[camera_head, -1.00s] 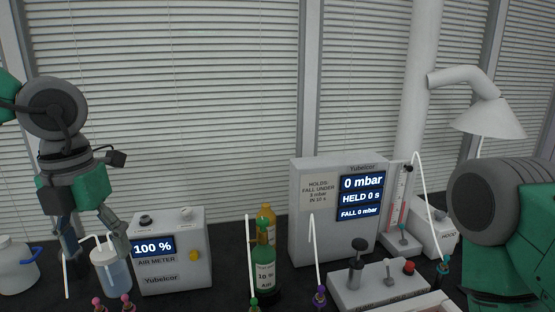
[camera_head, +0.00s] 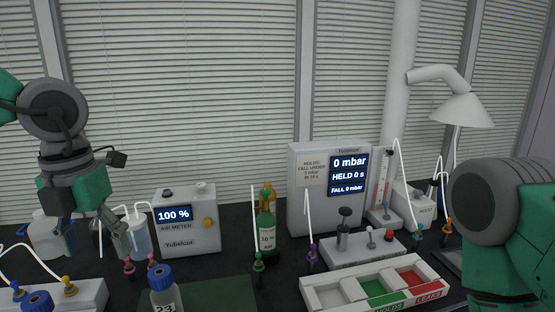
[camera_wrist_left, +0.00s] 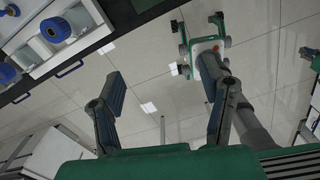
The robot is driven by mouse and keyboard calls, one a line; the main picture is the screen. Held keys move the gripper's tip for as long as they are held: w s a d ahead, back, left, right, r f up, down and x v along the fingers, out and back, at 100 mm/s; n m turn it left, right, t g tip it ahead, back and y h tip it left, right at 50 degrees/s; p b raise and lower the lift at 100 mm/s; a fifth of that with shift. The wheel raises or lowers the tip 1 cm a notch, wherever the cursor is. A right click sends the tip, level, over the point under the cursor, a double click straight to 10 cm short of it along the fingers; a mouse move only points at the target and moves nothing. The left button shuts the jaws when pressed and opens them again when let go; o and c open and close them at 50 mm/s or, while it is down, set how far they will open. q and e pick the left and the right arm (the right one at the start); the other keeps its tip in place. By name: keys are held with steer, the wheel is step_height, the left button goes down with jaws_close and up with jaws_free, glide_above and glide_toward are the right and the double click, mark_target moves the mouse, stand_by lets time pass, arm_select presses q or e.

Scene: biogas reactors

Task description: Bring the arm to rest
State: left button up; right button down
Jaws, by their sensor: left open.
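My left arm hangs down at the left of the head view. Its gripper (camera_head: 97,240) is open, fingers pointing down, in front of the clear jar (camera_head: 139,238) beside the air meter. I cannot tell the gap between them. In the left wrist view the two fingers (camera_wrist_left: 166,95) stand wide apart with nothing between them, above tiled floor. My right arm (camera_head: 510,225) shows at the right edge of the head view; its gripper is out of view.
The bench holds an air meter (camera_head: 190,236), green bottle (camera_head: 267,238), pressure box (camera_head: 304,222), sorting tray (camera_head: 318,282) and capped bottle (camera_head: 165,296). Thin upright tubes rise from it. The left wrist view shows a bench edge (camera_wrist_left: 106,38) at the upper left and open floor.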

arm_select(q)
steer(key=s+a+f+m+t+y, duration=0.1)
steer(key=a+f+m+t+y, duration=0.2)
steer(key=f+m, duration=0.9)
steer(key=s+a+f+m+y, duration=0.2)
steer(key=a+f+m, duration=0.35)
steer(key=f, duration=1.05)
steer(key=s+d+f+m+g+h, duration=0.1)
steer(key=s+d+f+m+h, duration=0.1)
steer(key=s+f+m, duration=0.35)
steer(key=s+d+f+m+g+h, duration=0.1)
steer(key=s+d+f+m, duration=0.1)
steer(key=s+m, duration=0.5)
steer(key=s+d+f+m+g+h, duration=0.1)
steer(key=s+d+f+m+h, duration=0.15)
steer(key=s+f+m, duration=0.4)
step_height(320, 180, down, 8)
steer(key=d+b, duration=0.1)
steer(key=b, duration=1.1)
steer(key=shift+d+f, duration=0.2)
steer(key=shift+d, duration=0.05)
arm_select(e)
step_height(320, 180, down, 12)
steer(key=shift+w, duration=0.2)
